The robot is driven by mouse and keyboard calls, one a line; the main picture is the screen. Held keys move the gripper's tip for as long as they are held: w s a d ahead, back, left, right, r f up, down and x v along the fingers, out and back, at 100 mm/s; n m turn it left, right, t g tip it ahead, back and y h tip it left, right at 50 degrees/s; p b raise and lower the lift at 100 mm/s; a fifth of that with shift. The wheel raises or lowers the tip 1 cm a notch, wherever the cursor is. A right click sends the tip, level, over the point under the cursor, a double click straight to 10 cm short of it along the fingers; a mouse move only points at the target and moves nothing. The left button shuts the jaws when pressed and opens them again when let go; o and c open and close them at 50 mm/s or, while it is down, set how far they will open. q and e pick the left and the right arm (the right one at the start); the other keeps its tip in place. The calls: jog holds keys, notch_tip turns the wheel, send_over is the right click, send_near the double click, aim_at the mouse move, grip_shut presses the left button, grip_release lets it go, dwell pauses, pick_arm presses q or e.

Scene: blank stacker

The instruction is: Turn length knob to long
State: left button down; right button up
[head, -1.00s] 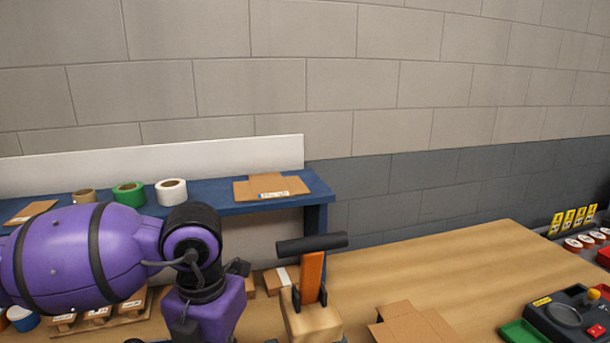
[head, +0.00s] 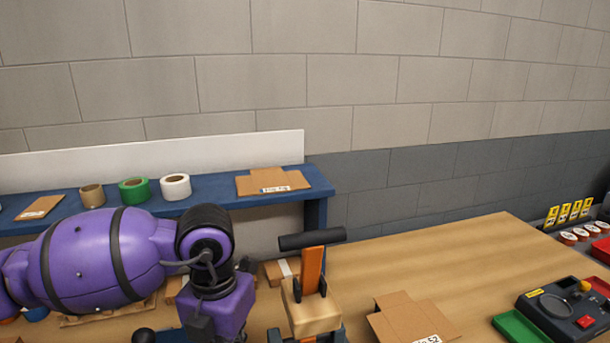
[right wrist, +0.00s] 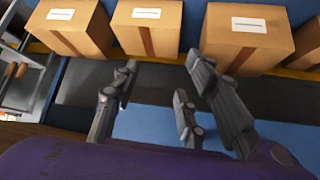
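A dark control box (head: 572,312) sits on the wooden bench at the lower right of the head view. It carries a round grey ring or dial, a yellow knob (head: 585,286) and a red button (head: 586,321). Its labels are too small to read, so I cannot tell which control sets length. My left arm's purple wrist (head: 215,305) hangs at lower left of the head view, well away from the box; its gripper is outside the picture. In the right wrist view my right gripper (right wrist: 158,75) has its fingers spread and empty, in front of cardboard boxes.
A block with an orange upright and black crossbar (head: 313,262) stands beside my left wrist. A blue shelf (head: 230,198) holds tape rolls. Cardboard boxes (right wrist: 150,24) line a shelf. The bench's middle (head: 440,260) is clear.

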pick_arm(q)
jog(key=shift+w, duration=0.3)
pick_arm(e)
jog(key=shift+r, duration=0.1)
pick_arm(q)
jog(key=shift+w+r+p, duration=0.1)
jog(key=shift+r+p, duration=0.2)
jog(key=shift+r, duration=0.15)
notch_tip(320, 180, up, 5)
jog(key=shift+d+r+p, duration=0.1)
jog(key=shift+p, duration=1.05)
pick_arm(e)
jog(key=shift+t, duration=0.5)
jog(key=w+r, duration=0.1)
jog(key=r, duration=0.1)
jog(key=w+r, duration=0.2)
jog(key=shift+w+d+r, duration=0.1)
jog(key=shift+w+r, duration=0.1)
jog(key=shift+r, duration=0.15)
pick_arm(q)
jog(key=shift+r, duration=0.15)
pick_arm(e)
jog(key=shift+w+r, duration=0.15)
